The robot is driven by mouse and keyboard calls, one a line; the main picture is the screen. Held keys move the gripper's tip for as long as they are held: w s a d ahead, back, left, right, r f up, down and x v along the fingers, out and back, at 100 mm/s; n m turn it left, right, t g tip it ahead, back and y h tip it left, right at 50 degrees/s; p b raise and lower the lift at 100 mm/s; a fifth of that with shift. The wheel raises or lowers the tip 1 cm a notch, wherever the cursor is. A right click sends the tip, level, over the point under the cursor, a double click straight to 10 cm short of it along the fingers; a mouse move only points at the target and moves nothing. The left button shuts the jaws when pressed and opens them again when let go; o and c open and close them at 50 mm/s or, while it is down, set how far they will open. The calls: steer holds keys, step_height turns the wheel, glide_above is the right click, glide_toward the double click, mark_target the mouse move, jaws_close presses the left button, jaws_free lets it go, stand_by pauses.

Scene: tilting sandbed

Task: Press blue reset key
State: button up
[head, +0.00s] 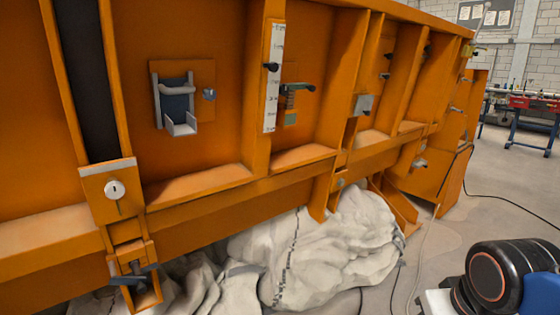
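I cannot make out a key that is clearly the blue reset key. A dark blue-grey block (177,101) sits inside a grey metal bracket (157,104) on the orange wall of the sandbed (225,60), left of centre. A small blue-grey star knob (209,95) is just right of the bracket. My gripper is not in view.
A white scale (272,78) with a black knob and a spring lever (296,88) are on the wall. A round white lock (115,189) is at left. White sacks (325,248) lie below. Cables cross the open floor (500,190) at right.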

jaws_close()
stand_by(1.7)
